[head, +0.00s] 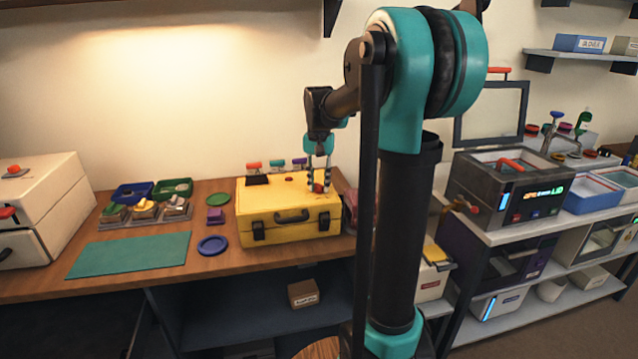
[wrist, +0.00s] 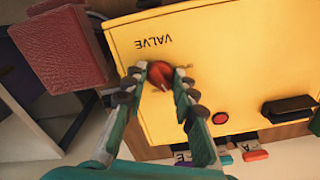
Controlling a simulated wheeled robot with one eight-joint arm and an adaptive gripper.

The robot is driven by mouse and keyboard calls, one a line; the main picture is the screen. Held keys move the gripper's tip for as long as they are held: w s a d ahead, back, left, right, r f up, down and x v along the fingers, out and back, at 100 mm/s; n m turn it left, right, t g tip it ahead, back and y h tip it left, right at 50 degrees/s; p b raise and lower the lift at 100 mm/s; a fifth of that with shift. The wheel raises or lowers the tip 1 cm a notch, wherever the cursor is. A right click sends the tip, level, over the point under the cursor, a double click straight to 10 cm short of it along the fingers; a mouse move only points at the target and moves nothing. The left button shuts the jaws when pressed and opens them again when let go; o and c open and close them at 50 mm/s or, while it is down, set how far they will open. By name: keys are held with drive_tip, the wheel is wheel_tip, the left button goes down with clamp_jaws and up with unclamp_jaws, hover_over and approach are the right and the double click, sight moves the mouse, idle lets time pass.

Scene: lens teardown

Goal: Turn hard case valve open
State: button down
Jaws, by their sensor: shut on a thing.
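The yellow hard case (head: 290,217) stands shut on the wooden bench, its black handle and latches facing front. Its red valve knob (wrist: 160,74) is on the lid, beside the printed word VALVE, in the wrist view. My gripper (head: 318,187) reaches down from above onto the right part of the lid. In the wrist view my gripper (wrist: 157,82) has its two fingers on either side of the red knob, shut on it. The fingers partly hide the knob in the head view. A separate red button (wrist: 220,118) sits elsewhere on the lid.
A red block-like object (wrist: 62,47) lies close beside the case. Several coloured-topped items stand behind the case. The bench front is mostly clear.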

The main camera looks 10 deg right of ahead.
sight(319, 184)
drive_tip(key=n, duration=1.3)
drive_tip(key=shift+n, duration=0.3)
idle(0.4)
drive_tip(key=c, duration=1.2)
unclamp_jaws()
drive_tip(key=shift+r, duration=0.1)
wheel_tip(319, 184, up, 12)
drive_tip(key=shift+s, duration=0.1)
